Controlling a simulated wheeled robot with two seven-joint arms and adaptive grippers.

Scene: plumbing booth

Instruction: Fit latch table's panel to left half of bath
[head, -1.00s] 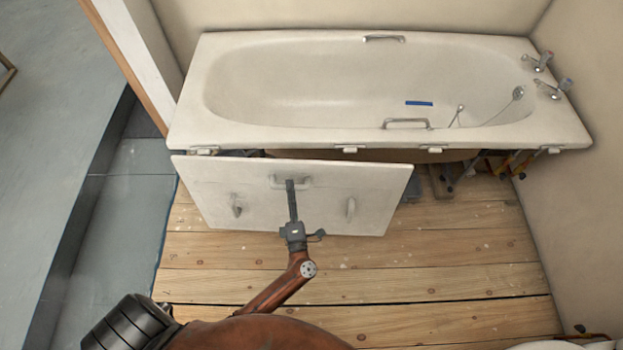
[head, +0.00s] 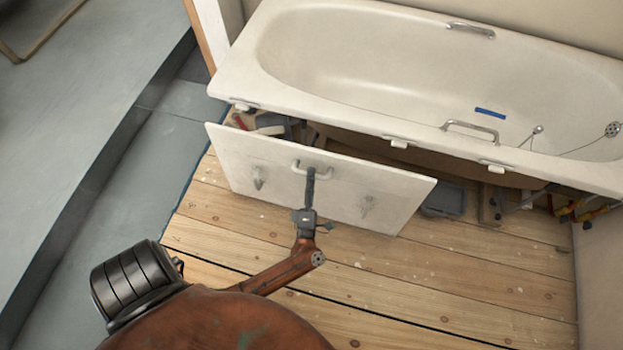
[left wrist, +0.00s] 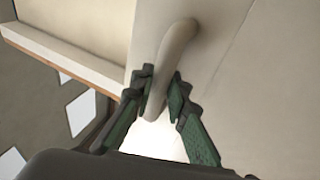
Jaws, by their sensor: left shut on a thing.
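A white panel (head: 230,160) with a handle and two latches stands tilted in front of the left half of the bath (head: 350,70). My left gripper (head: 309,176) is shut on the panel's handle (head: 318,168); the left wrist view shows its fingers (left wrist: 160,95) on both sides of the pale handle bar (left wrist: 172,60). A gap shows between the panel's top edge and the bath rim. The two latches (head: 259,178) (head: 368,204) are on the panel's front, either side of the handle. My right gripper is out of view.
White clips (head: 398,143) sit under the bath's front rim. Tools and a grey box (head: 443,200) lie under the bath to the right of the panel. Bare floorboards (head: 450,270) are in front. A grey step edge (head: 100,150) runs along the left.

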